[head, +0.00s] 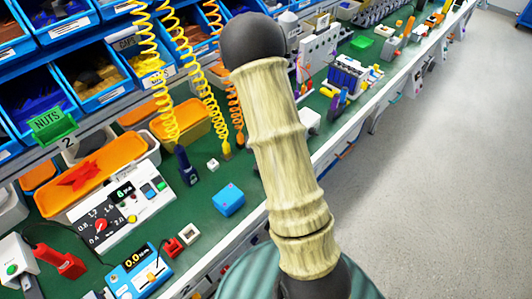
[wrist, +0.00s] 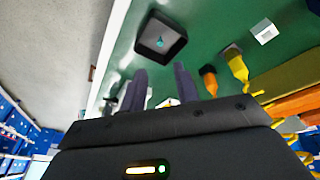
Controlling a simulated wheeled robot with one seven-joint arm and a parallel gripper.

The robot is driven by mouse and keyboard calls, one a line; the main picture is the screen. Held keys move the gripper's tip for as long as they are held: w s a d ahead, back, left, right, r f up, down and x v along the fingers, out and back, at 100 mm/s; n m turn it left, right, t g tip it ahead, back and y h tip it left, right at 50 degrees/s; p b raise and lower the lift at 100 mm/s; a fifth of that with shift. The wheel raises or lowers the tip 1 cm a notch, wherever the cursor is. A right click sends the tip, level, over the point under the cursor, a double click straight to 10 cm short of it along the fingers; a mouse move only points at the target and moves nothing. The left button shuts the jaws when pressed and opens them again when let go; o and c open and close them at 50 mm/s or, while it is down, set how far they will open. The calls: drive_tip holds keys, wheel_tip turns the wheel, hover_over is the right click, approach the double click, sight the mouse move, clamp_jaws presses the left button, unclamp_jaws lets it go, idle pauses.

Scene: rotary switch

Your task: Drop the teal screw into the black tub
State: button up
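The black tub (wrist: 146,36) is a square, dark, open box on the green bench top, at the upper middle of the wrist view. The teal screw (wrist: 161,42) shows small within the tub's opening; I cannot tell whether it rests on the floor or is above it. My gripper (wrist: 157,72) is open, its two dark fingers apart with no screw between them, pointing toward the tub. In the head view my arm covers the middle of the bench, and the gripper, tub and screw are not visible.
A blue block (head: 228,200), a dark blue tool (head: 186,165) on a yellow coil and a dial panel (head: 105,218) stand on the bench. A white block (wrist: 264,32) and a yellow-orange tool (wrist: 237,66) lie right of the tub. Blue bins (head: 90,75) rise behind.

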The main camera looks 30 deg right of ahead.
drive_tip(key=s+a+r+n+y, duration=0.2)
drive_tip(key=s+a+r+n, duration=0.3)
drive_tip(key=s+a+r, duration=0.7)
drive_tip(key=s+r, duration=0.3)
drive_tip(key=r, duration=0.1)
drive_tip(key=shift+s+a+r, duration=0.15)
drive_tip(key=shift+a, duration=0.2)
